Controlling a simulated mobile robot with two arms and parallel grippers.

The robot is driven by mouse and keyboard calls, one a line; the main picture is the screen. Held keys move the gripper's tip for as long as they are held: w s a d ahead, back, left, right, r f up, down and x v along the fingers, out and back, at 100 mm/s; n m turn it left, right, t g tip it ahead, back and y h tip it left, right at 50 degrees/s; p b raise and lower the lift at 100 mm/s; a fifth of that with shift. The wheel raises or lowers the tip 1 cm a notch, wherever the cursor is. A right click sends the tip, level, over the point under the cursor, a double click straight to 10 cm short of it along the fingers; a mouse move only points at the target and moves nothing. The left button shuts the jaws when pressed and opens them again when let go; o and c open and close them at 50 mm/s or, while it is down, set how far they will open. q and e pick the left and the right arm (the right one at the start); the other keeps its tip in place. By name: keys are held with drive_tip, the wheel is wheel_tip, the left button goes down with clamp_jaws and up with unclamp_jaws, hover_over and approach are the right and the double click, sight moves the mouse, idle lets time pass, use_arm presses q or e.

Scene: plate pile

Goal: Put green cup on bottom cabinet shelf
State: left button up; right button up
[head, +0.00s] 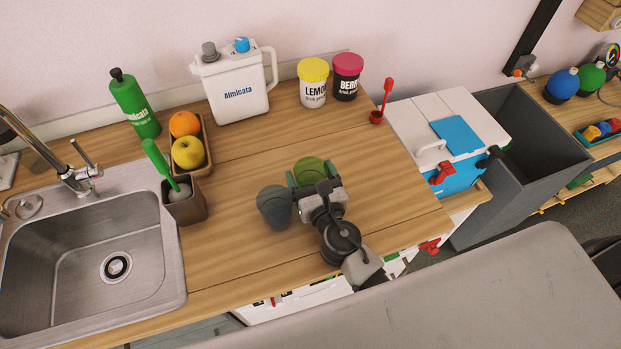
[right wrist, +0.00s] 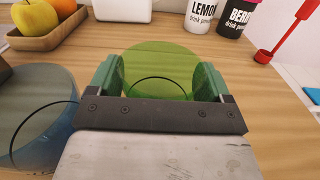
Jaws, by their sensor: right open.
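The green cup (head: 310,169) is see-through and stands on the wooden counter. My right gripper (head: 309,186) is at its near side. In the right wrist view the green cup (right wrist: 160,66) lies between the two green fingers of my right gripper (right wrist: 166,78). The jaws are open around the cup, and I cannot tell whether they touch it. A blue see-through cup (head: 273,205) stands just left of the gripper, and it also shows in the right wrist view (right wrist: 38,115). The cabinet shelf is not clearly visible. My left gripper is not in view.
A sink (head: 110,262) is at the left. A fruit tray (head: 207,143), a white jug (head: 235,88), and lemon (head: 313,85) and berry (head: 347,78) jars stand at the back. A red ladle (head: 387,95) is at the right. The middle counter is clear.

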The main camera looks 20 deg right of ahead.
drive_tip(key=c, duration=0.6)
drive_tip(key=shift+s, duration=0.1)
